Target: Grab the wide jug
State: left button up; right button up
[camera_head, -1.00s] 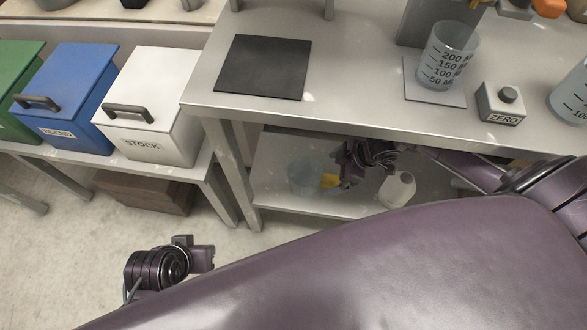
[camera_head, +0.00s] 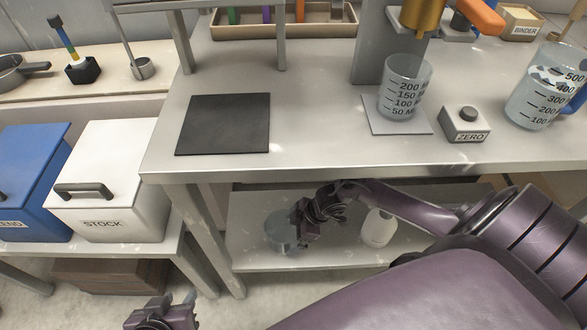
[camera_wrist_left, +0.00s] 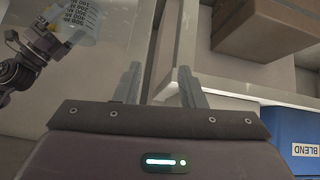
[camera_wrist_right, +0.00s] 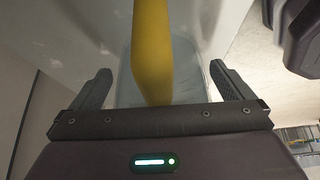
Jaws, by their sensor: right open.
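A clear jug (camera_head: 281,232) stands on the lower shelf under the table, partly hidden by my right gripper (camera_head: 301,226). In the right wrist view its yellow handle (camera_wrist_right: 152,50) runs between the two spread fingers of that gripper, with a gap on both sides. The clear jug body (camera_wrist_right: 185,72) is behind the handle. In the left wrist view the jug shows printed volume marks (camera_wrist_left: 82,18). My left gripper (camera_wrist_left: 158,72) is open and empty, low in front of the table's left end. Another clear jug (camera_head: 540,100) with a blue handle stands on the tabletop.
A white bottle (camera_head: 378,228) stands on the lower shelf right of my right gripper. The tabletop edge (camera_head: 330,168) passes above that arm. A beaker (camera_head: 405,88), a ZERO box (camera_head: 465,124) and a dark mat (camera_head: 224,124) are on top. STOCK (camera_head: 112,185) and BLEND bins stand left.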

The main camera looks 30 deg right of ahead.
jog(key=c, duration=0.9)
jog(key=shift+c, duration=0.2)
jog(key=shift+r, duration=0.2)
